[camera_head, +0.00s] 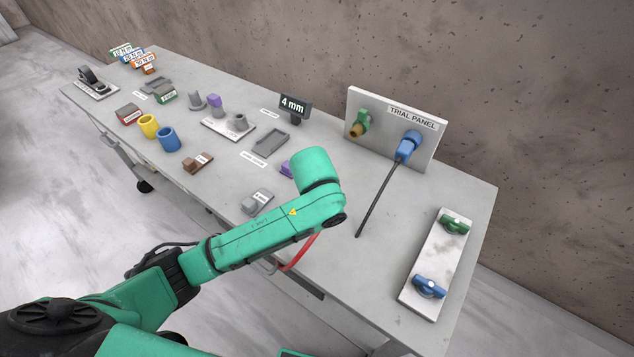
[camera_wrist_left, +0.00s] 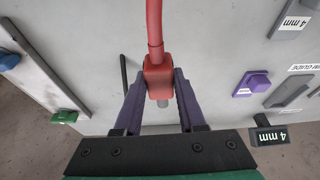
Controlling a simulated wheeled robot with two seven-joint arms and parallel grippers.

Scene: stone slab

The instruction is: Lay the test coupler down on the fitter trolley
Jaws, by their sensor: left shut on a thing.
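The red test coupler (camera_wrist_left: 158,76), with a red hose at its back and a grey nose, is between the purple fingers of my left gripper (camera_wrist_left: 160,88) in the left wrist view. The fingers are shut on its sides. It is over the grey top of the fitter trolley (camera_wrist_left: 90,45); I cannot tell the gap beneath it. In the head view my arm hides the gripper and coupler; only the red hose (camera_head: 300,252) shows below the forearm. The trolley top (camera_head: 372,262) spans that view. My right gripper is not in view.
The trial panel (camera_head: 430,140) stands at the back, with a blue coupler (camera_head: 408,145) and its dark rod leaning forward. A plate with green and blue valves (camera_head: 437,262) lies at right. Blocks, cups and a 4 mm sign (camera_head: 292,107) crowd the left. Bare top lies between rod and plate.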

